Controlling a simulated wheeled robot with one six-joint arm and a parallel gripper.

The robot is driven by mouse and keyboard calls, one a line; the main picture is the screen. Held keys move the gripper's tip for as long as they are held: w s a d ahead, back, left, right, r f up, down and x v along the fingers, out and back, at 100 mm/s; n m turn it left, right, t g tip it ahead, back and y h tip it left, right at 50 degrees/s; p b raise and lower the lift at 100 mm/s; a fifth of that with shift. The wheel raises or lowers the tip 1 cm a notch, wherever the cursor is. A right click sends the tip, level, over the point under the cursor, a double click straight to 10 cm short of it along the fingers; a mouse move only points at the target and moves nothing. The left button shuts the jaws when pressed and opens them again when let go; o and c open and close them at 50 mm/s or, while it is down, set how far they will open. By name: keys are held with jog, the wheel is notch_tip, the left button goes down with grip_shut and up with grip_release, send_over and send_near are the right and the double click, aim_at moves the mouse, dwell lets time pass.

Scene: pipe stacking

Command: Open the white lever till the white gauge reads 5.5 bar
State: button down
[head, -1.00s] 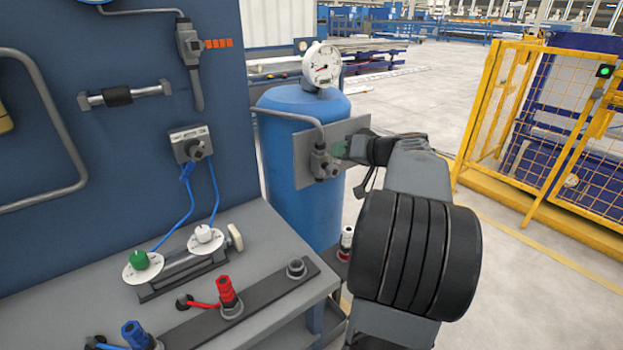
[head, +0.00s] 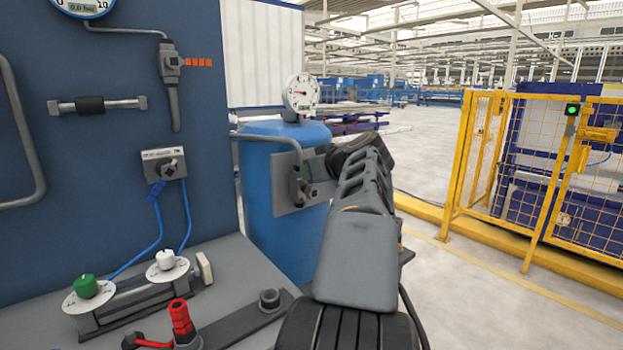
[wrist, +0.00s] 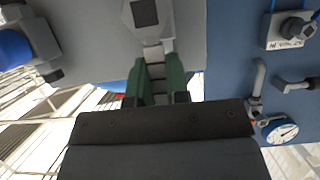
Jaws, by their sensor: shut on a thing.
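The white gauge (head: 300,92) stands on top of the blue tank in the head view. Its needle points roughly left, but its scale and small display are too small to read. Below it, a grey valve (head: 299,187) sits on a plate on the tank's side. My gripper (wrist: 158,88) has green fingers, which are shut on the valve's lever (wrist: 153,52). The lever looks pale grey in the wrist view and lies between the fingers. In the head view my wrist and arm hide the fingers and most of the lever.
A blue-rimmed gauge (head: 86,5) is cut off at the top of the blue panel (head: 100,150); it also shows in the wrist view (wrist: 280,130). A bench (head: 235,250) with green, white and red fittings is at left. A yellow fence (head: 540,180) stands right, beyond open floor.

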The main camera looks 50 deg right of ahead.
jog(key=shift+r, duration=0.1)
dwell(0.3)
jog(key=c, duration=1.1)
grip_release()
jog(key=p+v, duration=0.1)
jog(key=v, duration=1.2)
jog(key=shift+s, duration=0.3)
jog(key=shift+w+a+r+p, duration=0.1)
jog(key=shift+a+r+p, duration=0.1)
jog(key=shift+p, duration=0.15)
